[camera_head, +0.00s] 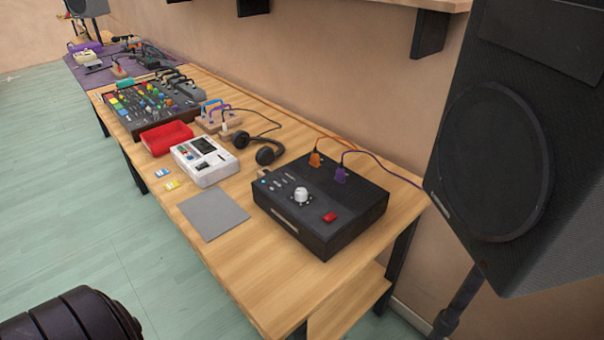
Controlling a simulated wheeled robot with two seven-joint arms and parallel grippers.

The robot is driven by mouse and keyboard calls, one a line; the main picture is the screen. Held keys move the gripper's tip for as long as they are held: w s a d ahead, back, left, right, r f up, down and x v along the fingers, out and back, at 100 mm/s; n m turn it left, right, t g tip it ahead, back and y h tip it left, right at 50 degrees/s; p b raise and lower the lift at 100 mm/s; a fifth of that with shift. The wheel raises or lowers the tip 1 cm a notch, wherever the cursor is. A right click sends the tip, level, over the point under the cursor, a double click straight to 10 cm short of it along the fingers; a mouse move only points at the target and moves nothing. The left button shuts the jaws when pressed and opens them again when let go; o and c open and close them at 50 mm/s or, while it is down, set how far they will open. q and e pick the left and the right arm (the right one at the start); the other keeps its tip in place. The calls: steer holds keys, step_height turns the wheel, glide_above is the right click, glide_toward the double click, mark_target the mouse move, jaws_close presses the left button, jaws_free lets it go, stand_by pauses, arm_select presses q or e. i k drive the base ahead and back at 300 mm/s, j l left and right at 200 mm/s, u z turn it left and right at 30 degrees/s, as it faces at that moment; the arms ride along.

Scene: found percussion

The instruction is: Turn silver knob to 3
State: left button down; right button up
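The silver knob (301,195) sits on the top face of a black box (335,215) on the near right part of the wooden table. The scale marks around the knob are too small to read, so I cannot tell its setting. The box also carries a red button (329,217), small switches, and orange (315,158) and purple (340,174) plugs. Neither of my grippers shows in this view.
A large black speaker (495,150) stands right of the table. A grey pad (213,214), a white device (204,160), headphones (258,146), a red tray (167,138) and a mixer (148,100) lie further left. The table's near end is clear.

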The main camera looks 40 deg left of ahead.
mark_target(301, 194)
steer(key=u, duration=1.1)
